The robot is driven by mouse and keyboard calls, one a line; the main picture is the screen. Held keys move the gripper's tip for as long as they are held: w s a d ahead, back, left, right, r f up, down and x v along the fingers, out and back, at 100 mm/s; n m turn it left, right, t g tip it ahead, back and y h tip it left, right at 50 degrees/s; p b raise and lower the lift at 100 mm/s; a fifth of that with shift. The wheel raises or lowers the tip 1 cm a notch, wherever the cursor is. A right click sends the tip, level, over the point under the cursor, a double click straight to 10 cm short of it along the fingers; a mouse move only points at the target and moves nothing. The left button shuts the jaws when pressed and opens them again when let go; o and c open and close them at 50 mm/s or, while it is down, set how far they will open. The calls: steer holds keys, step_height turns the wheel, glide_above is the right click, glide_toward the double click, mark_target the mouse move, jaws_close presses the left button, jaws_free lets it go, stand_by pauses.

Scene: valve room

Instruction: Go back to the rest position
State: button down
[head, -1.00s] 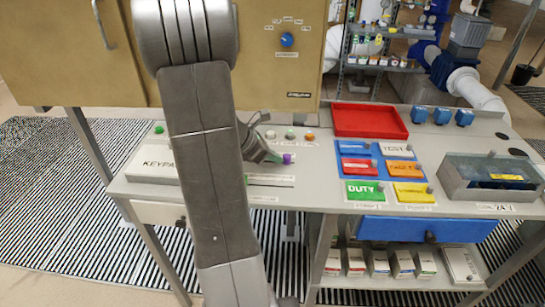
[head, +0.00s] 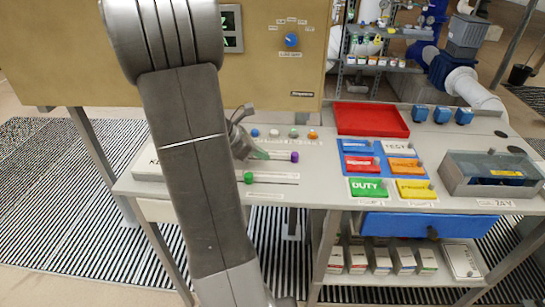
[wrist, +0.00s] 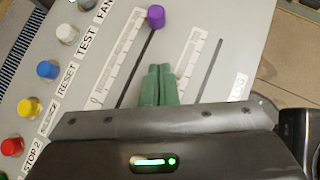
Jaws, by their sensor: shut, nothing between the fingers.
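My gripper (wrist: 158,84) shows green fingertips pressed together in the wrist view, with nothing between them. It is above the sloped control panel, over the area between two slider scales. In the head view my gripper (head: 252,152) is partly hidden behind my arm, left of the purple slider knob (head: 294,157). The purple knob (wrist: 155,16) stands apart from the fingertips at the far end of its slot in the wrist view. A green slider knob (head: 248,178) sits on the lower slot, just right of my arm.
Push buttons, including an orange one (head: 312,135), line the panel. A red tray (head: 371,119), coloured labelled blocks and a clear-lidded box (head: 493,176) stand to the right on the bench. A tan cabinet (head: 290,75) rises behind my arm. A blue drawer (head: 400,225) hangs below.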

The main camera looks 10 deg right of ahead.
steer(key=v, duration=0.6)
steer(key=shift+d, duration=0.15)
glide_toward(292, 160)
steer(key=f, duration=0.3)
steer(key=shift+w+a+f, duration=0.1)
steer(key=shift+a+f, duration=0.15)
steer(key=shift+a, duration=0.1)
steer(key=d, duration=0.2)
steer(key=d+f, duration=0.1)
steer(key=d, duration=0.1)
steer(key=shift+w+d+b, duration=0.1)
steer(key=shift+w+b, duration=0.2)
steer(key=shift+w, duration=0.05)
steer(key=shift+w+d, duration=0.1)
steer(key=shift+d, duration=0.2)
steer(key=shift+r, duration=0.15)
